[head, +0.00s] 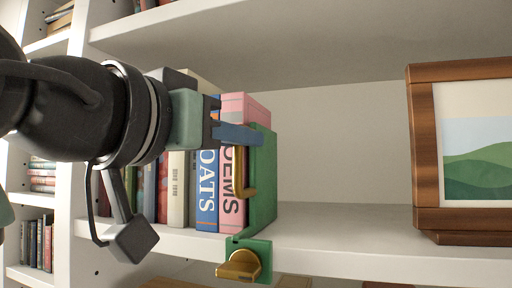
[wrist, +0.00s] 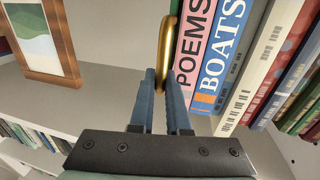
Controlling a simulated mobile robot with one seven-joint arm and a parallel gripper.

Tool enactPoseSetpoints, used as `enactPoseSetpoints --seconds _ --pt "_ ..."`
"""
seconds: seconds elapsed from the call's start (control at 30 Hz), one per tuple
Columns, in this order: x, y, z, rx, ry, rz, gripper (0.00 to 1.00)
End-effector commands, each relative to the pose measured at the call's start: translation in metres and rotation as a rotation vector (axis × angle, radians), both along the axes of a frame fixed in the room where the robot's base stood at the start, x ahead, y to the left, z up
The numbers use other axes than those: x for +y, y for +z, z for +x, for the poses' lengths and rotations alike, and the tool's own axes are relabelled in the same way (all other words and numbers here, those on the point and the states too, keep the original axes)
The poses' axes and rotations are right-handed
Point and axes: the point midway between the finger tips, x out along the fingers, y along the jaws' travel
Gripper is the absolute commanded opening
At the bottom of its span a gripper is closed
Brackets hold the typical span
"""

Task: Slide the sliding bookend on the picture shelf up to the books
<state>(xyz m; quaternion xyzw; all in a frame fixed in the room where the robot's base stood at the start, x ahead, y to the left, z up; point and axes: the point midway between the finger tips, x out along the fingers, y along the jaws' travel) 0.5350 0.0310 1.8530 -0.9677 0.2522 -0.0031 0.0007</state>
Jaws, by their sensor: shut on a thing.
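The sliding bookend (head: 263,185) is a green upright plate on the picture shelf (head: 350,232), with a brass handle and, at the shelf's front edge, a green clamp with a brass knob (head: 238,265). My gripper (head: 245,135) is shut on the brass handle, which also shows between the fingertips in the wrist view (wrist: 165,50). The row of books stands just left of the bookend, ending with the pink POEMS book (head: 232,185) beside the blue BOATS book (head: 207,195). The bookend looks very close to the pink book; I cannot tell whether they touch.
A wooden picture frame (head: 424,150) with a green hill landscape stands on the shelf at the right. The shelf between it and the bookend is clear. Another shelf board (head: 300,45) runs above. More books fill side shelves (head: 40,245) at the left.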

Motion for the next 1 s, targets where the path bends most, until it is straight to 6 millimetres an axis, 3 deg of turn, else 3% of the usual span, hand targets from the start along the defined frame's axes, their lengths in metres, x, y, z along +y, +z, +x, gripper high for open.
enactPoseSetpoints --seconds 0.33,0.37,0.5,1.0 --pt "0.0002 -0.0034 0.0017 0.013 0.0 0.0 0.0" --pt "0.0001 -0.0035 0.0017 0.013 0.0 0.0 0.18" --pt "0.0001 -0.0029 0.0015 0.01 0.0 0.0 0.44" --pt "-0.0012 -0.0013 0.0031 0.006 -0.001 -0.001 0.45"
